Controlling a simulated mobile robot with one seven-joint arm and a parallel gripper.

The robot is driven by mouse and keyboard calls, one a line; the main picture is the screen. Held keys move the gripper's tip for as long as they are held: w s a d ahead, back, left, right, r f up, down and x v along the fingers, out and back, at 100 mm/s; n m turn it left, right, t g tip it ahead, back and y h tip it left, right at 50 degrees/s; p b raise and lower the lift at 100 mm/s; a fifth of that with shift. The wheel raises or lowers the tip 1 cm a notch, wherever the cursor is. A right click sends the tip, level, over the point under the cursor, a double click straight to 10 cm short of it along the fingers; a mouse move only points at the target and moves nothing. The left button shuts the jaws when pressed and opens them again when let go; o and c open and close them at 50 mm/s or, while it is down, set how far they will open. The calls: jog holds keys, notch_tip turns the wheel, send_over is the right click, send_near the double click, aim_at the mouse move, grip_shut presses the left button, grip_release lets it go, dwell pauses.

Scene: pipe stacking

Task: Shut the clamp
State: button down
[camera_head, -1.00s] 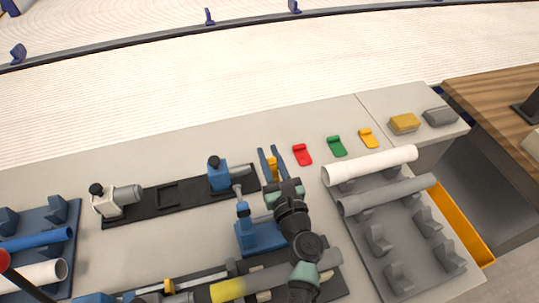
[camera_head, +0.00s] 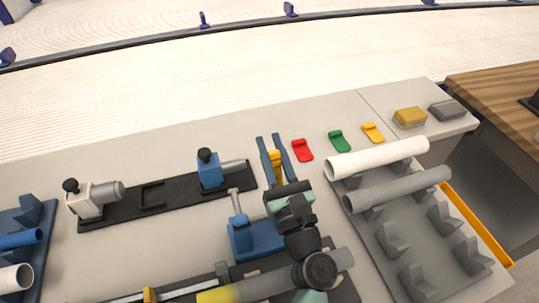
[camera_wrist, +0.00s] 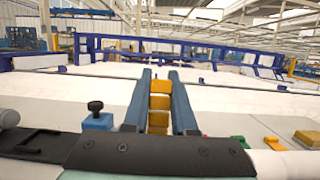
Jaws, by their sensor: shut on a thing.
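My gripper (camera_head: 268,146) shows two long dark-blue fingers beyond its black body, and they show again in the wrist view (camera_wrist: 160,74). They are shut on a yellow piece (camera_wrist: 159,102) that fills the gap between them; it also shows in the head view (camera_head: 276,162). A blue clamp-like block (camera_head: 255,238) with a pale lever (camera_head: 237,203) stands just left of my gripper. The lever stands up, apart from my fingers. My arm hides part of the fixture below. I cannot tell whether the yellow piece belongs to the clamp.
A black rail (camera_head: 135,200) carries a blue knobbed block (camera_head: 210,172) and a white one (camera_head: 88,200). Red (camera_head: 302,152), green (camera_head: 339,141) and yellow (camera_head: 373,132) tabs lie right of my fingers. White (camera_head: 378,158) and grey (camera_head: 398,188) pipes rest on a grey rack (camera_head: 395,250).

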dwell(0.3)
jog(key=c, duration=0.7)
grip_release()
jog(key=shift+s, duration=0.1)
jog(key=b+v, duration=0.2)
jog(key=v, duration=1.1)
